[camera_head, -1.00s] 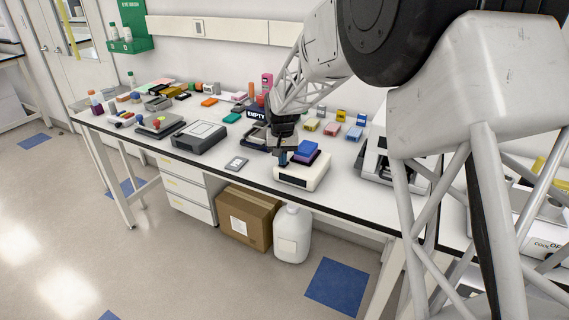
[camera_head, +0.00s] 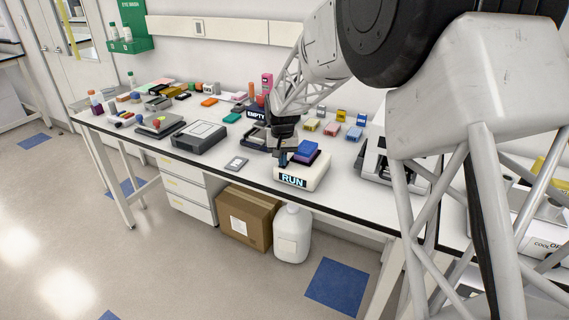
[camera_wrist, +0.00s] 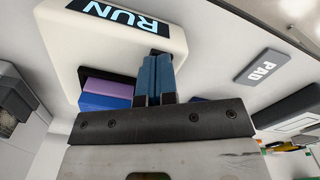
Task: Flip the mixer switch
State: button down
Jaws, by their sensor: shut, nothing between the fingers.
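The mixer (camera_head: 312,178) is a white box near the front edge of the bench, with a blue and purple block (camera_head: 305,150) on top. Its front display (camera_head: 292,180) is lit and reads RUN. The lit display also shows in the wrist view (camera_wrist: 122,18), upside down. My gripper (camera_head: 282,160) is at the left part of the mixer's top. In the wrist view its blue fingers (camera_wrist: 155,75) are together, with nothing between them, and their tips reach the mixer's white top. The switch itself is hidden behind the fingers.
A grey PAD plate (camera_head: 236,163) lies left of the mixer. A dark tray marked EMPTY (camera_head: 257,114) is behind my gripper. A grey flat device (camera_head: 199,136) stands further left, and a white machine (camera_head: 375,160) stands to the right.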

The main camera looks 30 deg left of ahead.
jog(key=shift+r, duration=3.35)
jog(key=shift+d+r, duration=0.25)
jog(key=shift+d, duration=0.2)
jog(key=s+d+r+m, duration=0.1)
jog(key=s+d+r, duration=0.25)
jog(key=d, duration=0.75)
jog(key=s+d+r+m+t, duration=0.1)
jog(key=s+d+r, duration=0.25)
jog(key=d, duration=0.85)
jog(key=s+d+r+m, duration=0.1)
jog(key=s+d+r, duration=0.3)
jog(key=d, duration=0.7)
jog(key=s+d+f+m, duration=0.1)
jog(key=s+d, duration=1)
jog(key=s, duration=0.2)
jog(key=s+d+f+m+t, duration=0.1)
jog(key=s+d+f+m, duration=0.1)
jog(key=s+d, duration=1)
jog(key=shift+s+f+t, duration=0.25)
jog(key=shift+s+t, duration=0.05)
jog(key=shift+s, duration=0.2)
